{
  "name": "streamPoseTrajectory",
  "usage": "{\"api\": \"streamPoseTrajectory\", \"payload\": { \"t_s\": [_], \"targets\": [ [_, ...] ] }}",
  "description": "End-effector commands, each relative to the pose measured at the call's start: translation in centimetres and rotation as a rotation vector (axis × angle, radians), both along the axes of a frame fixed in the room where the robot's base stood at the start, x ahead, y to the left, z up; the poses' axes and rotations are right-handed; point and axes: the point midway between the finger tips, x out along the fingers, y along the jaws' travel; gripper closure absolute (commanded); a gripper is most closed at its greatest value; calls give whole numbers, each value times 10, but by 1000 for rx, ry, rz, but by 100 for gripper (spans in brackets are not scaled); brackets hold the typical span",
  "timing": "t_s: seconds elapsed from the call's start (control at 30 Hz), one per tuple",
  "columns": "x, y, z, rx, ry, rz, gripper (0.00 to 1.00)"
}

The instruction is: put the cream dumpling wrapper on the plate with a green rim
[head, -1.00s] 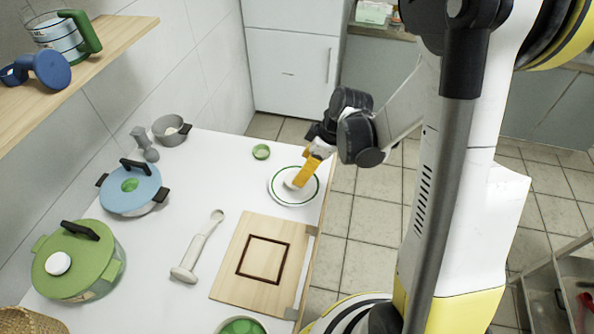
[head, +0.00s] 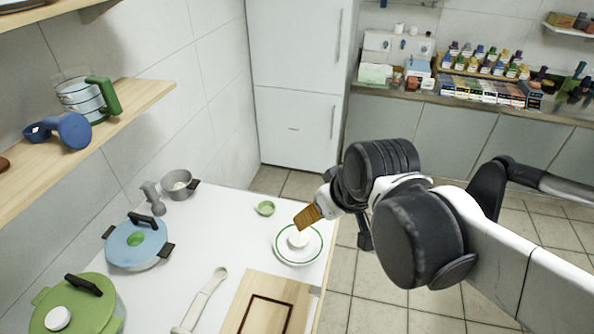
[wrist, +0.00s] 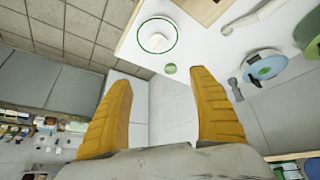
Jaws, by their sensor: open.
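The white plate with a green rim (head: 281,252) lies near the right edge of the white counter. The cream dumpling wrapper (head: 299,239) rests on it, a small pale round within the rim. The plate also shows in the wrist view (wrist: 145,46), with the pale wrapper (wrist: 157,41) inside it. My gripper (head: 305,217) has yellow-orange fingers and is raised above and beyond the plate, apart from the wrapper. In the wrist view my gripper (wrist: 163,80) has its fingers spread wide with nothing between them.
A small green bowl (head: 265,208) stands left of the plate. A wooden board (head: 283,287) lies in front, with a pale long-handled utensil (head: 205,300) beside it. A blue-lidded pot (head: 137,243), green pot (head: 80,303) and grey pot (head: 178,184) line the left side. A shelf (head: 130,100) juts out above.

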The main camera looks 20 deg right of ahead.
Motion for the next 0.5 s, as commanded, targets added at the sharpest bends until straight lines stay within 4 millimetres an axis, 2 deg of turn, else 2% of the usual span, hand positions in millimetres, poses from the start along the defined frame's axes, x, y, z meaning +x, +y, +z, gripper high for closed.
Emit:
{"api": "streamPoseTrajectory", "payload": {
  "t_s": [0.03, 0.2, 0.5],
  "targets": [
    [-11, 2, 4, 11, -23, -39, 29],
    [-28, 4, 12, 52, -81, -144, 29],
    [-32, 4, 14, 65, -97, -173, 29]
  ]
}}
